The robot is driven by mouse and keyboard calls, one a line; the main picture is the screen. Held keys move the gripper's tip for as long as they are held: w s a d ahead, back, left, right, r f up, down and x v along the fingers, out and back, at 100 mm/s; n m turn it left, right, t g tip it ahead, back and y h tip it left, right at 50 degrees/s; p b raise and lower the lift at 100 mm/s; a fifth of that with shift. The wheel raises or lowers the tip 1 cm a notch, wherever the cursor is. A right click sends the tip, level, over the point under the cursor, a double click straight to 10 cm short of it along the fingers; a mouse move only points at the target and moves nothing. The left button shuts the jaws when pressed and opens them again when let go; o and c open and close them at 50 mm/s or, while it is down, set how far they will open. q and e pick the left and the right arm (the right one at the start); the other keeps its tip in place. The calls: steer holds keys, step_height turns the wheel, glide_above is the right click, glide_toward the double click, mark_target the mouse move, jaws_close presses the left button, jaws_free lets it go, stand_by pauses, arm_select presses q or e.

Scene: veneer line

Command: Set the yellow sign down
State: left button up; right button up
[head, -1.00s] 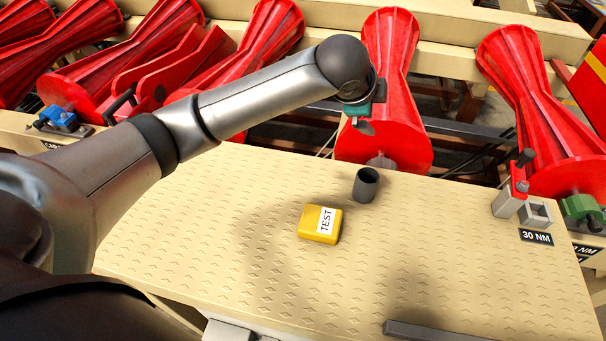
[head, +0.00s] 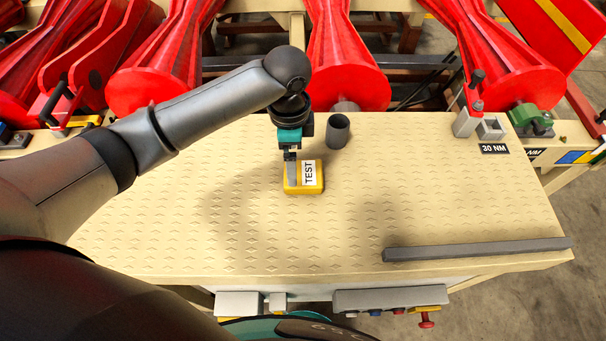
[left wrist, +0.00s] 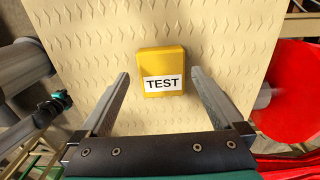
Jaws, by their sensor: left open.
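The yellow sign (head: 318,187) with a white TEST label lies flat on the beige patterned table (head: 200,230). My left gripper (head: 291,180) is just above the sign in the head view, covering part of its left side. In the left wrist view the sign (left wrist: 162,62) lies beyond the two fingertips of the left gripper (left wrist: 160,72). The fingers are spread apart with nothing between them, and the sign looks free of them. My right gripper is in neither view.
A dark grey cup (head: 338,131) stands just right of my left gripper. A grey bar (head: 475,249) lies along the front right edge. A metal holder (head: 490,127) with a 30 NM label (head: 494,149) is at the back right. Red rollers (head: 345,60) stand behind the table.

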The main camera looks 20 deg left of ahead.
mark_target(303, 177)
arm_select(q)
step_height(303, 177, down, 6)
steer(key=shift+f, duration=0.25)
steer(key=c, duration=1.2)
